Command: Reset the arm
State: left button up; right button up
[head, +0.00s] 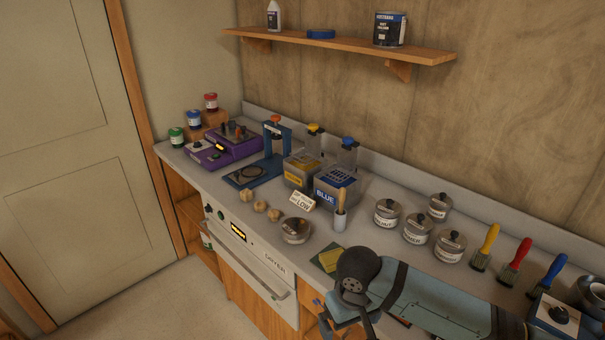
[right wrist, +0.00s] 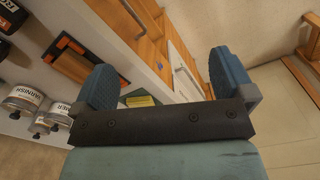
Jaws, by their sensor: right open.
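My right arm (head: 440,300) reaches in from the lower right of the head view, over the front of the counter. Its gripper (head: 346,312) is at the counter's front edge, partly hidden by the wrist. In the right wrist view the two blue fingers of this gripper (right wrist: 163,82) stand wide apart with nothing between them. Cabinet fronts, the counter edge and the floor show beyond them. My left gripper is in neither view.
A white dryer (head: 245,245) is built in below. A shelf (head: 340,46) hangs above. Floor at the left is clear.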

jog(key=s+a+f+t+y, duration=0.4)
jog(key=s+f+t+y, duration=0.1)
jog(key=f+y, duration=0.25)
jog(key=s+d+f+m+t+h+p, duration=0.1)
jog(key=s+d+f+t+h, duration=0.3)
jog(key=s+d, duration=0.7)
jog(key=d+f+t, duration=0.2)
jog(key=d+f, duration=0.1)
jog(key=shift+s+d+f, duration=0.2)
jog(key=shift+f, duration=0.05)
